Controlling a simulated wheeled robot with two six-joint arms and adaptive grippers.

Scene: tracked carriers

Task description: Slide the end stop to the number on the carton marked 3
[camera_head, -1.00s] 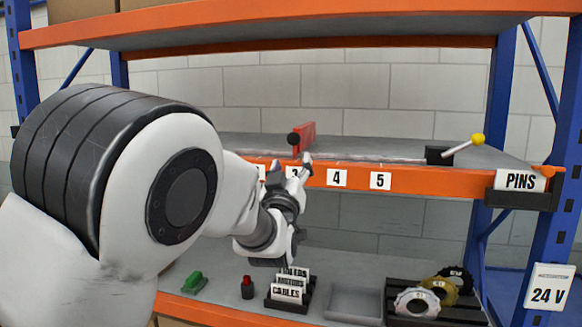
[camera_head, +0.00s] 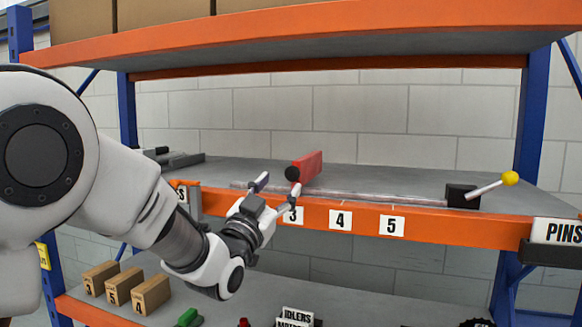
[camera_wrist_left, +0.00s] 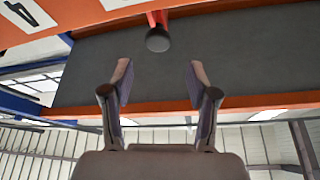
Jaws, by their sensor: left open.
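The end stop (camera_head: 308,166) is a red upright plate with a black round knob facing me. It stands on the pale rail (camera_head: 345,195) of the middle shelf, near the number 3 card (camera_head: 293,215). My left gripper (camera_head: 278,188) is open and empty, just in front of and slightly left of the knob; the fingers appear apart from it. In the left wrist view the knob (camera_wrist_left: 158,40) lies beyond and between the open fingers (camera_wrist_left: 160,72). My right gripper is not in view.
Number cards 4 (camera_head: 340,220) and 5 (camera_head: 391,225) are on the orange beam. A black block with a yellow-knobbed lever (camera_head: 487,189) is at the rail's right end. The orange upper shelf (camera_head: 380,32) is overhead. The rail right of the end stop looks clear.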

